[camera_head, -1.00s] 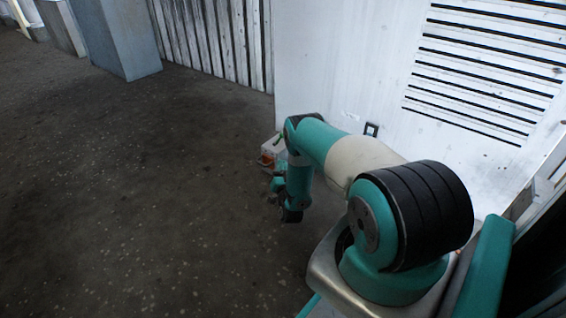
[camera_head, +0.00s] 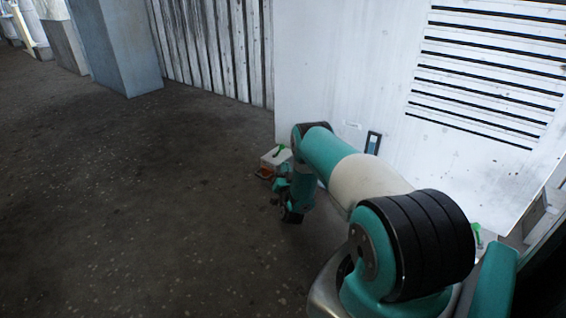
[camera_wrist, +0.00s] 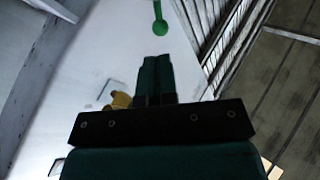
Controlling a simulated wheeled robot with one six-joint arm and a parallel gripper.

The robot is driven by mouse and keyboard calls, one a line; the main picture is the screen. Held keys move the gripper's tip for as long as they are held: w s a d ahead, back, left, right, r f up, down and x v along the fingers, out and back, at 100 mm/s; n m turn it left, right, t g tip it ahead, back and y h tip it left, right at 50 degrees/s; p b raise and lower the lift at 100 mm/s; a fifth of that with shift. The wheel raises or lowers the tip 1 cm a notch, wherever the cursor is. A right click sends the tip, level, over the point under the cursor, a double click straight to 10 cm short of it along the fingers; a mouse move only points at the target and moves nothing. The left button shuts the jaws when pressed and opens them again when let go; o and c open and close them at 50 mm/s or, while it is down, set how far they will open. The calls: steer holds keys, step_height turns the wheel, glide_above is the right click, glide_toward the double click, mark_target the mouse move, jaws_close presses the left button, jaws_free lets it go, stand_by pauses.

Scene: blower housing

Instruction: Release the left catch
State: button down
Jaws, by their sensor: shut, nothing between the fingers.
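A green lever (camera_head: 281,150), which looks like the left catch, stands on a small pale box at the lower left edge of the white housing panel (camera_head: 340,70). A second green lever (camera_head: 477,236) shows at the right, partly hidden by my arm.
The panel has a louvred vent (camera_head: 485,75) and a small dark-framed plate (camera_head: 373,143). A yellowish part (camera_wrist: 121,100) lies left of the fingers in the wrist view. A grey column (camera_head: 118,45) stands at the back left. The dark floor (camera_head: 130,200) at left is clear.

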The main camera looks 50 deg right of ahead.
steer(key=b+x, duration=0.5)
steer(key=x, duration=0.1)
steer(key=shift+b, duration=0.35)
steer(key=shift+w+d+r, duration=0.1)
steer(key=shift+w, duration=0.1)
